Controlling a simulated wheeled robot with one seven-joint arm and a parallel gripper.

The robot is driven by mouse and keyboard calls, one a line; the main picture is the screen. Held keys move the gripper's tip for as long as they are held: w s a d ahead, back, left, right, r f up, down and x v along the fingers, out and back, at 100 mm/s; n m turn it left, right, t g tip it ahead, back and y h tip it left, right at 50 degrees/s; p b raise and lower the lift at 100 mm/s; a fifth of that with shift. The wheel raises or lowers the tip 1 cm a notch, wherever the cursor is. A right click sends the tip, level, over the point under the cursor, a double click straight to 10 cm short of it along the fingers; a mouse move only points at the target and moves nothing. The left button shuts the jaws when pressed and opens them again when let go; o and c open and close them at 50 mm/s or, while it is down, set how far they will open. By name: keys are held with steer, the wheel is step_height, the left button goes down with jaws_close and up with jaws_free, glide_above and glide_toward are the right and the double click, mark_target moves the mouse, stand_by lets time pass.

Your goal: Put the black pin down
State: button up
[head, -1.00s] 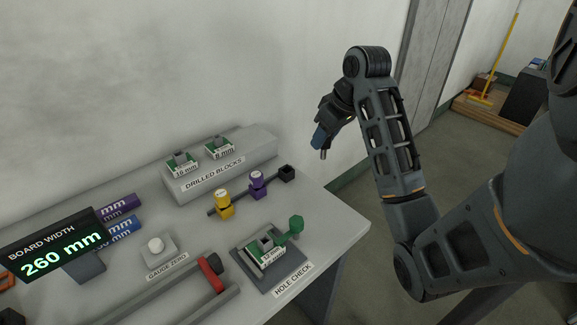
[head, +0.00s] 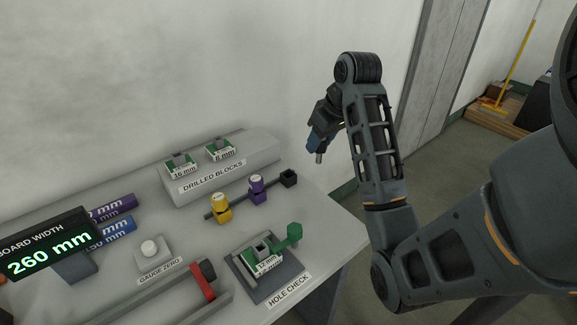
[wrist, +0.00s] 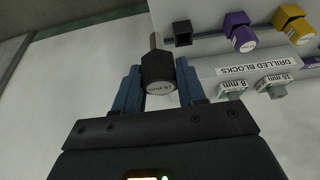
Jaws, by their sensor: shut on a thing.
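My gripper (wrist: 158,84) is shut on the black pin (wrist: 157,70), with a blue finger on each side of its dark head. Its grey shank sticks out beyond the fingers. In the head view my gripper (head: 314,144) is in the air to the right of the rack, with the shank tip (head: 319,158) pointing down. The rack has a black holder (head: 289,178) at its right end, which looks empty; it also shows in the wrist view (wrist: 182,33), just right of the shank. The pin is apart from it.
A purple pin (head: 256,187) and a yellow pin (head: 221,208) stand along the rack. The drilled blocks' shelf (head: 262,154) is behind it.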

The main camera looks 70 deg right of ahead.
steer(key=shift+w+a+f+b, duration=0.1)
steer(key=shift+w+f+b, duration=1)
steer(key=shift+w+f, duration=1.1)
steer(key=shift+w+f+b, duration=1.1)
steer(key=shift+w+f, duration=0.85)
steer(key=shift+f, duration=0.45)
steer(key=shift+f, duration=0.1)
steer(key=o, duration=1.1)
steer(key=shift+c, duration=0.2)
steer(key=p+v, duration=0.7)
steer(key=v, duration=0.5)
steer(key=shift+a, duration=0.1)
